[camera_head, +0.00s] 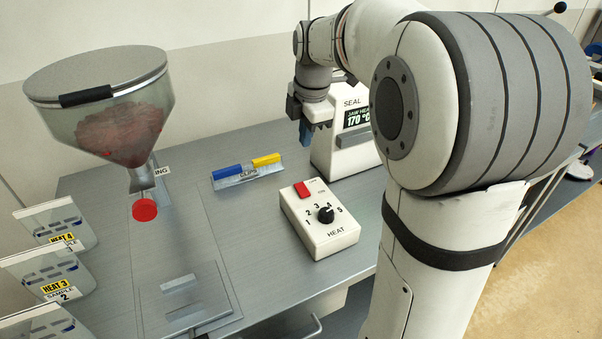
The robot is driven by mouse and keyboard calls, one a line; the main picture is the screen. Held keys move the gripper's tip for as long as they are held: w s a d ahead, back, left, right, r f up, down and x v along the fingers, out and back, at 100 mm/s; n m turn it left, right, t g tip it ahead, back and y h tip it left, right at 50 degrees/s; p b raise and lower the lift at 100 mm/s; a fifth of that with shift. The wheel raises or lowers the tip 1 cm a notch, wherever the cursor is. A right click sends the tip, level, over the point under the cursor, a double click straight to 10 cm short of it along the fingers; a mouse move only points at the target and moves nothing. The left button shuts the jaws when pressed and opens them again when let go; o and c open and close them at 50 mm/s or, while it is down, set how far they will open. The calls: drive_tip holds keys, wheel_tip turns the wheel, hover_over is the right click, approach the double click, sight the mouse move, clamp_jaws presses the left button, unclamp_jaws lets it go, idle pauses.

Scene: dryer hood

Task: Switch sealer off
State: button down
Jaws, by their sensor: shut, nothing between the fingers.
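The sealer (340,160) is a white unit marked SEAL. Its dark display (357,117) reads 170 °C, with the text above it partly cut off by my arm. In front of it on the bench is a white control box (322,235) marked HEAT. The box has a red rocker switch (301,189) at its back left and a black dial (326,214) with numbers around it. My gripper (305,140) is shut and empty. It points down in front of the sealer's left side, above and behind the control box, apart from the red switch.
A hopper (120,115) with reddish contents and a red knob (145,209) stands at left. Blue and yellow clips (245,167) lie on a holder behind the box. Sample bins (55,230) line the left edge. The bench (255,225) left of the box is clear.

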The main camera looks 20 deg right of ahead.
sight(301, 183)
drive_tip(key=f, duration=0.4)
drive_tip(key=w+f, duration=0.1)
drive_tip(key=f, duration=0.3)
drive_tip(key=w+f+p, duration=0.1)
drive_tip(key=f, duration=0.4)
drive_tip(key=shift+w+a, duration=0.15)
drive_tip(key=shift+a, duration=0.1)
